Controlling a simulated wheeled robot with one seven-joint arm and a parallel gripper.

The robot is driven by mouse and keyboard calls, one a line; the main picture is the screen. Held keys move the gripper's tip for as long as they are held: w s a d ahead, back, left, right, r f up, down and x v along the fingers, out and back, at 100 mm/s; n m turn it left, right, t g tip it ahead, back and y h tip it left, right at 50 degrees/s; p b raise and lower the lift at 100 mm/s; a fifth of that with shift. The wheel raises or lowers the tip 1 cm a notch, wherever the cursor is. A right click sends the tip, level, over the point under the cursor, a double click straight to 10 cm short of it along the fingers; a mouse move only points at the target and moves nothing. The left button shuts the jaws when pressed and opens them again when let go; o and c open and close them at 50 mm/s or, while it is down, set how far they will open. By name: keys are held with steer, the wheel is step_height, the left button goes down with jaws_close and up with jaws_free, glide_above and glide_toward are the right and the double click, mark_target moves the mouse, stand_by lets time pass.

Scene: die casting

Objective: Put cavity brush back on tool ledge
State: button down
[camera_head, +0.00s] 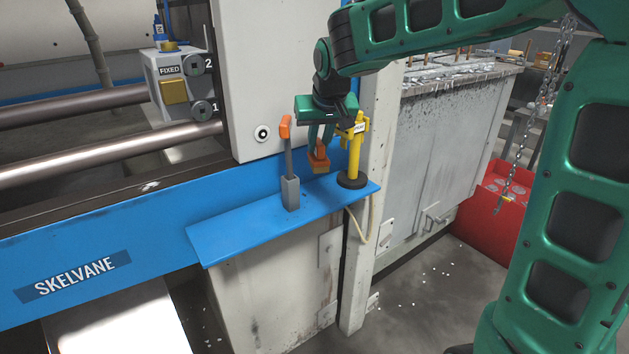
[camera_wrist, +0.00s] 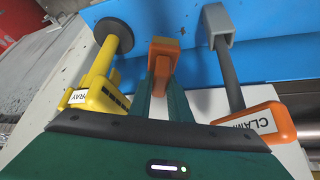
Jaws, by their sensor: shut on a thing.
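The cavity brush appears as a small orange block (camera_head: 319,161) held between the fingers of my gripper (camera_head: 320,143). My gripper points down and is shut on it. In the wrist view the orange block (camera_wrist: 164,46) shows between the green fingertips (camera_wrist: 165,72), against blue. The tool ledge (camera_head: 235,236) is a blue shelf on the machine's front. The brush is over its back part, between the clamp lever and the yellow spray tool. I cannot tell whether its underside touches the ledge.
The orange-handled clamp lever (camera_head: 287,150) stands in a grey socket on the left. It also shows in the wrist view (camera_wrist: 229,75). The yellow spray tool (camera_head: 355,150) stands on a black round base close to the right. The ledge's front left is bare.

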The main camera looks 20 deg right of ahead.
step_height(320, 180, down, 8)
steer(key=shift+f, duration=0.15)
steer(key=c, duration=1.7)
jaws_free()
steer(key=shift+o, duration=0.2)
steer(key=v, duration=1.2)
steer(key=s+d+f+m+g+h, duration=0.1)
steer(key=s+d+f+m+g, duration=0.35)
steer(key=s+d, duration=1.05)
steer(key=s+d+f, duration=0.1)
steer(key=s+f, duration=0.1)
steer(key=s, duration=0.4)
steer(key=s+f+g+y, duration=0.1)
steer(key=s+f, duration=0.2)
steer(key=s, duration=0.3)
steer(key=s+d+f+m, duration=0.1)
steer(key=s+f, duration=0.2)
steer(key=s, duration=0.3)
steer(key=shift+s+d+g+y, duration=0.3)
steer(key=shift+d+g, duration=0.05)
